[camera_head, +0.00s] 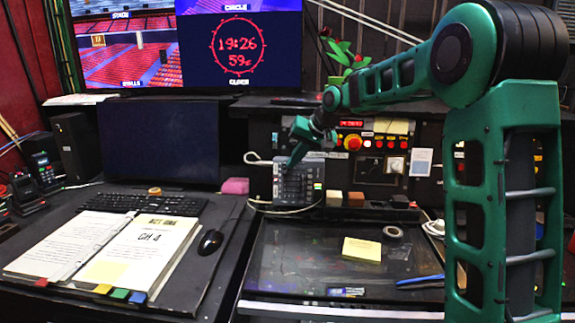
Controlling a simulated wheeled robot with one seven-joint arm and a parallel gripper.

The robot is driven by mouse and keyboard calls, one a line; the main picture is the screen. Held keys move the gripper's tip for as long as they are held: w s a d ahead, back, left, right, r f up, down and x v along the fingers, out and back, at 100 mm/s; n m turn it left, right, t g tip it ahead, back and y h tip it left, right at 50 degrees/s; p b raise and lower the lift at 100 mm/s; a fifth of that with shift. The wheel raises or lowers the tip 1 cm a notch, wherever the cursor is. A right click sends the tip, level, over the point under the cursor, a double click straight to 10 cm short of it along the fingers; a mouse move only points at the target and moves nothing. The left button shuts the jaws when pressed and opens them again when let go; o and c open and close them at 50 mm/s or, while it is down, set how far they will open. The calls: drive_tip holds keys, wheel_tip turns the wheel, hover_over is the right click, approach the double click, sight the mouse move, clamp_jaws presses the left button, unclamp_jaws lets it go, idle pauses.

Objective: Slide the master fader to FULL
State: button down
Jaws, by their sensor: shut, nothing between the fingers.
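A small grey control box (308,186) with rows of dark controls stands upright at the back of the desk, right of the dark monitor. Its faders are too small to tell apart, so I cannot make out the master fader or its setting. My gripper (292,166) is shut and empty, its tip pointing down at the upper left of the box's face. I cannot tell whether it touches the box. The gripper and wrist hide part of the box's upper left.
An open script binder (140,250), a keyboard (155,204) and a mouse (210,242) lie on the left. Small blocks (334,198) stand right of the box. A panel with red buttons (385,143) is behind. A yellow note (362,249) lies on the mostly clear front surface.

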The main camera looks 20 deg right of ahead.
drive_tip(key=shift+a, duration=0.3)
drive_tip(key=shift+w, duration=0.1)
drive_tip(key=shift+d, duration=0.1)
drive_tip(key=shift+d, duration=0.3)
drive_tip(key=s+d+r, duration=0.6)
drive_tip(key=s+r, duration=0.1)
drive_tip(key=r, duration=0.1)
drive_tip(key=s+d+f+m+g+h, duration=0.1)
drive_tip(key=s+f, duration=0.5)
drive_tip(key=s, duration=0.8)
drive_tip(key=s+d+f+m+g+h, duration=0.1)
drive_tip(key=s+d+f+g, duration=0.2)
drive_tip(key=s+f, duration=0.4)
drive_tip(key=s+d+f+m+g+h, duration=0.1)
drive_tip(key=s+d+f, duration=0.3)
drive_tip(key=s, duration=1.9)
wheel_tip(320, 180, down, 3)
drive_tip(key=shift+s+d+r+g, duration=0.15)
drive_tip(key=shift+s+d+g, duration=0.1)
drive_tip(key=shift+g, duration=0.55)
